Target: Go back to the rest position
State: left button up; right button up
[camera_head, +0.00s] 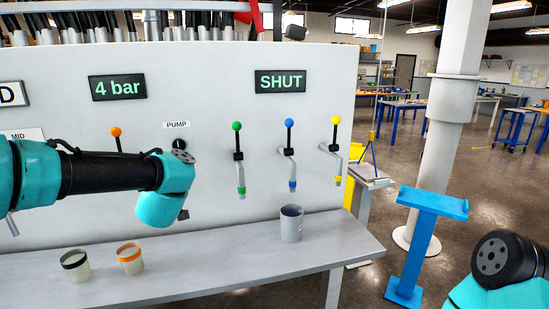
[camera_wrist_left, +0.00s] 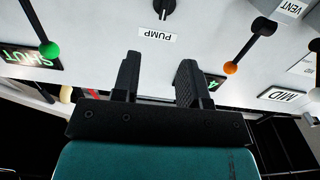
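My left arm reaches in from the left in the head view, in front of the panel (camera_head: 330,85). My left gripper (camera_wrist_left: 158,75) shows in the left wrist view with its two black fingers apart and nothing between them. It faces the panel near the PUMP label (camera_wrist_left: 157,34) and the black pump knob (camera_wrist_left: 164,7). In the head view the gripper is mostly hidden behind my wrist; the pump knob (camera_head: 179,144) shows just above it. Part of my right arm shows at the lower right of the head view; its gripper is out of view.
The panel has green (camera_head: 238,160), blue (camera_head: 288,155) and yellow (camera_head: 334,150) valve levers. A grey cup (camera_head: 291,225) stands under the blue one. A black-rimmed cup (camera_head: 77,267) and an orange-rimmed cup (camera_head: 131,260) stand left on the bench (camera_head: 230,262). A blue stand (camera_head: 424,240) is at right.

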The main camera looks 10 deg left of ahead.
pick_arm(q)
jog(key=d+f+m+g+h, duration=0.3)
jog(key=d+f+h, duration=0.2)
jog(key=d+f, duration=0.5)
jog(key=d+f+m+g+h, duration=0.2)
jog(key=d+f+m+h, duration=0.25)
jog(key=d+f, duration=0.6)
jog(key=s+d+f+g+h, duration=0.2)
jog(key=s+f+g, duration=0.3)
jog(key=f, duration=0.6)
jog(key=s+a+f+n+g, duration=0.2)
jog(key=s+f, duration=0.7)
jog(key=f, duration=0.5)
jog(key=s+a+f+n+g, duration=0.2)
jog(key=s+f, duration=0.7)
jog(key=f, duration=0.5)
jog(key=a+g, duration=0.1)
jog(key=a, duration=0.1)
jog(key=shift+s+a+g+y, duration=0.35)
jog(key=shift+a+g, duration=0.05)
